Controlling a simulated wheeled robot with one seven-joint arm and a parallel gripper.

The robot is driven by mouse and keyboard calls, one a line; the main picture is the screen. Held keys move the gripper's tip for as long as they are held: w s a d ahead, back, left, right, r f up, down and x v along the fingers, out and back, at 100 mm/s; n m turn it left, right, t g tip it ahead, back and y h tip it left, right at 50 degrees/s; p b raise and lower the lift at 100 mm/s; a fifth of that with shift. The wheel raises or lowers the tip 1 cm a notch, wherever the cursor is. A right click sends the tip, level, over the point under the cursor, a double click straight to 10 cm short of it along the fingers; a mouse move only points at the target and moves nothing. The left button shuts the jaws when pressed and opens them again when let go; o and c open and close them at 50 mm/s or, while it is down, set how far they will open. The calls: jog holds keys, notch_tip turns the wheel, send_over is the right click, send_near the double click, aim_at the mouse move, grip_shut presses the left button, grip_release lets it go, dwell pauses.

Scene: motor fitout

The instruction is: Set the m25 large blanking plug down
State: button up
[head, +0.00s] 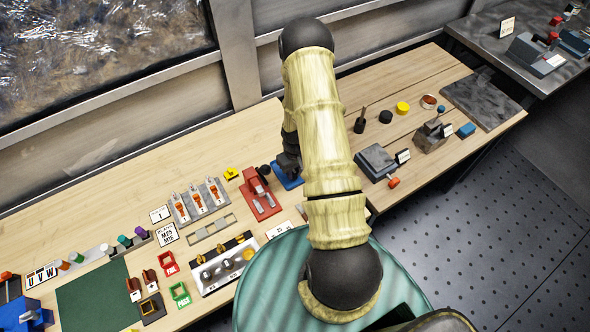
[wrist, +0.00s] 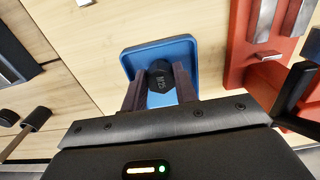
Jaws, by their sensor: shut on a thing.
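The M25 large blanking plug (wrist: 161,76) is black and faceted, with "M25" on its face. In the wrist view it sits between the two fingers of my gripper (wrist: 160,86), which is shut on it. A shallow blue tray (wrist: 138,59) lies behind and below the plug. I cannot tell whether the plug touches the tray floor. In the head view my gripper (head: 289,168) is over the blue tray (head: 293,184), which is partly covered by my arm. The plug cannot be made out in the head view.
A grey block (head: 376,161) stands to the right beyond my arm. Bare wooden bench lies behind the tray.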

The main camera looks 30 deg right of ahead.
aim_at(295, 172)
jog(key=shift+f, duration=0.2)
jog(key=o, duration=1)
jog(key=shift+c, duration=0.2)
jog(key=shift+r, duration=0.1)
notch_tip(295, 172, up, 12)
jog(key=b, duration=0.2)
jog(key=shift+r+b, duration=0.15)
jog(key=shift+b, duration=0.15)
